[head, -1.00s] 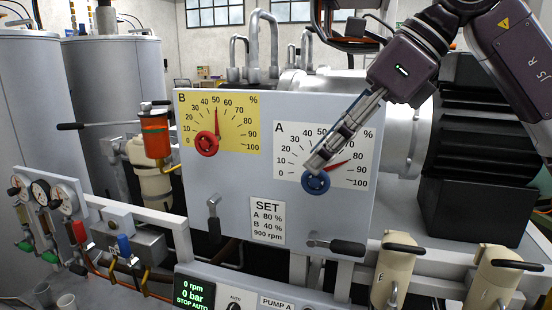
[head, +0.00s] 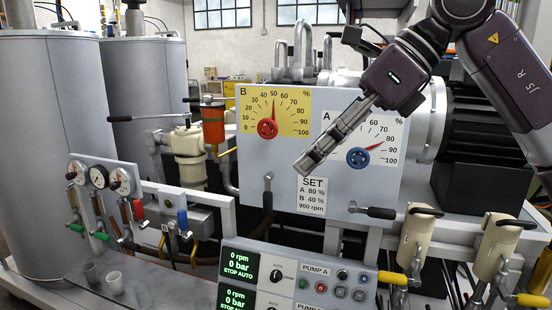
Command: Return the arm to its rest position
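My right gripper (head: 306,170) is in front of the grey dial panel, over its middle part, and covers the left part of the white A dial (head: 385,128). Its fingers look close together, but their gap is not clear. It is apart from the blue knob (head: 358,158), which sits on the A dial with a red pointer near 80. The red knob (head: 267,128) sits on the yellow B dial (head: 295,100), its pointer near 50. A SET label (head: 312,195) below reads A 80 %, B 40 %, 900 rpm. My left gripper is not in view.
A black-handled lever (head: 372,212) sticks out below the A dial. A control box (head: 300,275) with displays and buttons stands in front. Gauges (head: 98,176) and valves are at left, beige cylinders (head: 417,235) at right. Large grey tanks (head: 50,130) stand behind left.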

